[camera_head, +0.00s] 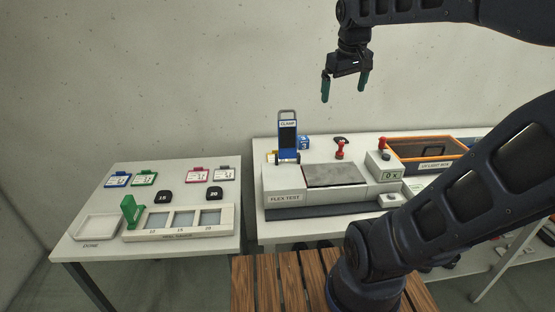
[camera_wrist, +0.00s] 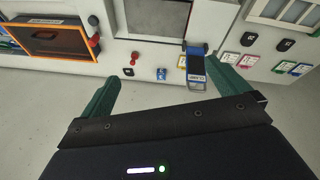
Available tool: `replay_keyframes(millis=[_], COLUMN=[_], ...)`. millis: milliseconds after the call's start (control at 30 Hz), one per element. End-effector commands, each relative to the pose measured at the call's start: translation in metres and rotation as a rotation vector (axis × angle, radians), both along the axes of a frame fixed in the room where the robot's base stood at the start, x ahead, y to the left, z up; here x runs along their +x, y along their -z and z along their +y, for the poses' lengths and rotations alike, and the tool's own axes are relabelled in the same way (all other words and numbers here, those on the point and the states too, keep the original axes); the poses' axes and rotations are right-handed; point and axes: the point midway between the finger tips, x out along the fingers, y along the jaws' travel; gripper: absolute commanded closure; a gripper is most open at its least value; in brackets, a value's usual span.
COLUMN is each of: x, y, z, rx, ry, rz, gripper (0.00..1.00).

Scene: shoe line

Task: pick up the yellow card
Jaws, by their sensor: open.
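The yellow card (camera_head: 269,156) shows only as a small yellow edge at the back left of the flex test station, mostly hidden behind the blue clamp (camera_head: 287,138). My gripper (camera_head: 344,93) is open and empty, with green fingers pointing down, high above the right table and apart from everything. In the wrist view the card and clamp appear between the fingers of my gripper (camera_wrist: 165,78), well below them.
A small blue box (camera_head: 304,142) stands right of the clamp. Red-knobbed parts (camera_head: 340,149) and an orange-rimmed bin (camera_head: 427,154) lie further right. The left table (camera_head: 88,226) holds several coloured cards, dark weights and trays. The air around my gripper is clear.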

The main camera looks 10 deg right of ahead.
Motion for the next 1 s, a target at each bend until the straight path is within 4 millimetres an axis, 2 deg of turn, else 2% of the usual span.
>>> replay_keyframes(millis=[33,233,500,767,1000], x=[0.015,0.067,0.141,0.211,0.273], y=[-0.005,-0.02,-0.029,-0.024,-0.007], z=[0.004,0.02,0.05,0.086,0.125], rx=[-0.02,-0.106,-0.21,-0.298,-0.367], ry=[-0.039,-0.205,-0.43,-0.644,-0.84], rz=[0.019,0.09,0.188,0.285,0.377], gripper=[0.0,0.0,0.0,0.0,0.0])
